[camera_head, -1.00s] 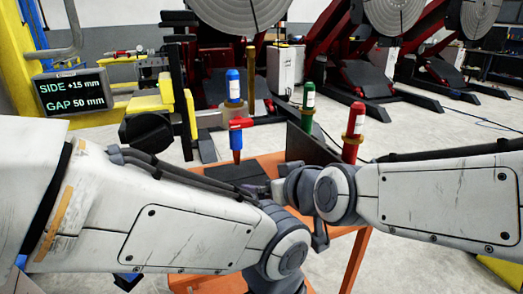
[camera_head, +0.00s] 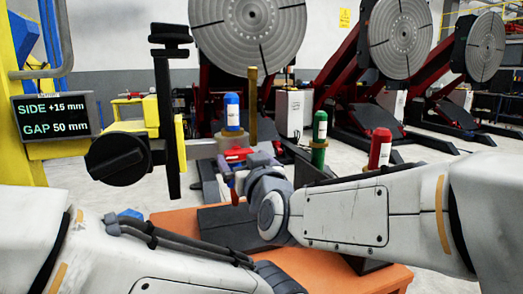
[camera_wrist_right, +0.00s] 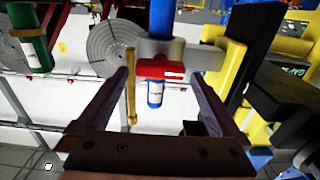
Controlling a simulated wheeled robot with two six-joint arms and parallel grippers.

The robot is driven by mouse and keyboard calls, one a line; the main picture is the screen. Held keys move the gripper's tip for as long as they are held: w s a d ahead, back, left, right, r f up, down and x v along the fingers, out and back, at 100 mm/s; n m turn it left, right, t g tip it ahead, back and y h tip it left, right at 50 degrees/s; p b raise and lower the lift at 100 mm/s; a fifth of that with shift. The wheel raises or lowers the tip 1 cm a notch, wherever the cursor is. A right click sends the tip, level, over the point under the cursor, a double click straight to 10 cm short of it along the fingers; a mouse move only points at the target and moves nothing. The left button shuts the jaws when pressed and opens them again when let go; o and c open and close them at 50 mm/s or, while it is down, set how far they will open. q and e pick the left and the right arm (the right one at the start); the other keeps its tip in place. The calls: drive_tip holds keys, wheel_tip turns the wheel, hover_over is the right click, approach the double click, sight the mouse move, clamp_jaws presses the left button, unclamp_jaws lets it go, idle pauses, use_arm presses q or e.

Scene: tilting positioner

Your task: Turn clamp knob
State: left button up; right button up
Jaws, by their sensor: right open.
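The black round clamp knob (camera_head: 118,158) is at the left in the head view, beside a black upright bar (camera_head: 165,110) with yellow parts. A black shape at the right of the wrist view may be the clamp. My left gripper is out of view.
A screen (camera_head: 52,118) reads SIDE +15 mm, GAP 50 mm. A brass post (camera_head: 252,105) rises behind the tool. Large grey discs stand farther back.

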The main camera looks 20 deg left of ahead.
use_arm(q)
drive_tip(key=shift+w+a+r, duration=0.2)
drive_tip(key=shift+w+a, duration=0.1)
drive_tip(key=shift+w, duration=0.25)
use_arm(e)
drive_tip(key=shift+x, duration=1.15)
drive_tip(key=c, duration=1.2)
drive_tip(key=shift+o, duration=0.2)
